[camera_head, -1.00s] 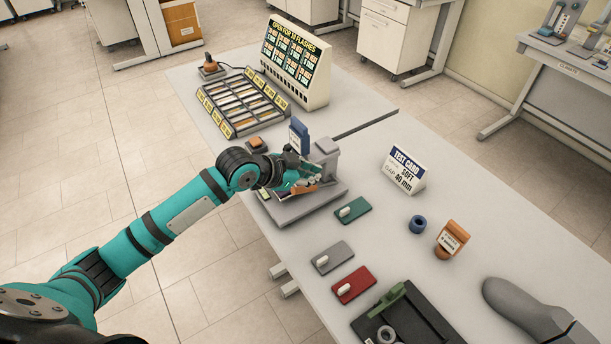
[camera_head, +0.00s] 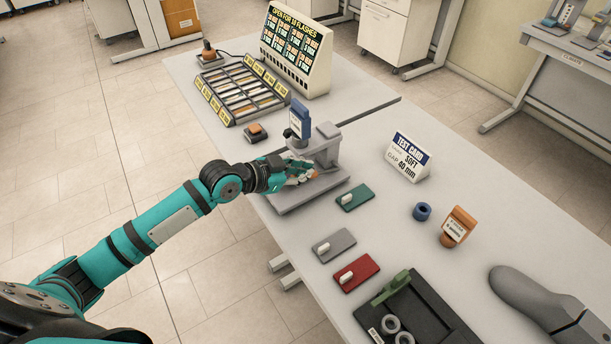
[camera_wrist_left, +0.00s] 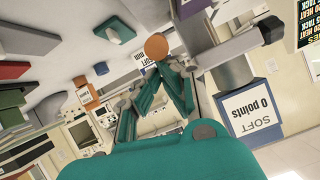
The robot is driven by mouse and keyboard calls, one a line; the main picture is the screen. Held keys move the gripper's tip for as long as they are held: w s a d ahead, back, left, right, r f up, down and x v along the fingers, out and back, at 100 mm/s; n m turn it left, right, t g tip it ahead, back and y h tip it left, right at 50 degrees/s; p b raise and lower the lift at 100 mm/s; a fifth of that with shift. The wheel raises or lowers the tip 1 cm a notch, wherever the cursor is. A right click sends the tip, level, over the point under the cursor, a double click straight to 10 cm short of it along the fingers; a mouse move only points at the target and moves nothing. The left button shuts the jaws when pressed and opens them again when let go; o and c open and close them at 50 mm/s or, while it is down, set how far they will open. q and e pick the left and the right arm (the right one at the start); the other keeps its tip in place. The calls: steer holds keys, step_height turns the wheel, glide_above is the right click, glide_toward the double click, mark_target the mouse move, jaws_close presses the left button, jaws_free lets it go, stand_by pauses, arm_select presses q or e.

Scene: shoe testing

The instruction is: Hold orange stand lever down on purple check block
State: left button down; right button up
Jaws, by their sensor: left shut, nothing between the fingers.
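The grey test stand (camera_head: 328,148) stands on its flat base (camera_head: 288,200) at the table's left edge. My left gripper (camera_head: 308,175) is shut with nothing between its fingers, at the front of the stand above the base. A little orange of the stand lever (camera_head: 315,174) shows at the fingertips. In the left wrist view a round orange lever end (camera_wrist_left: 156,46) lies just beyond the shut fingertips (camera_wrist_left: 163,75); I cannot tell whether they touch. The right gripper is out of view.
A blue-and-white sign (camera_head: 299,120) rises behind the stand and reads "0 points SOFT" in the wrist view. Green (camera_head: 355,197), grey (camera_head: 334,247) and red (camera_head: 357,273) plates lie to the right. The test card (camera_head: 408,158) stands farther right, with bare table between.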

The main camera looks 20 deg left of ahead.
arm_select(q)
steer(key=t+h+b, duration=0.1)
steer(key=t+b, duration=0.1)
steer(key=b, duration=0.5)
glide_above(296, 203)
steer(key=f, duration=0.4)
steer(key=shift+w+f, duration=0.3)
steer(key=shift+f, duration=0.05)
steer(key=shift+s+f, duration=0.15)
steer(key=shift+f, duration=0.25)
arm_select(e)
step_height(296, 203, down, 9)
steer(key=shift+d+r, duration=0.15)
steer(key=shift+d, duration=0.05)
arm_select(q)
steer(key=shift+s+f, duration=0.1)
steer(key=shift+f, duration=0.05)
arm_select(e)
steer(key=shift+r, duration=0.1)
arm_select(q)
steer(key=s+a+r+p, duration=0.1)
steer(key=s+a+r, duration=0.4)
steer(key=s+r, duration=0.2)
steer(key=shift+s+p, duration=0.4)
steer(key=shift+s, duration=0.25)
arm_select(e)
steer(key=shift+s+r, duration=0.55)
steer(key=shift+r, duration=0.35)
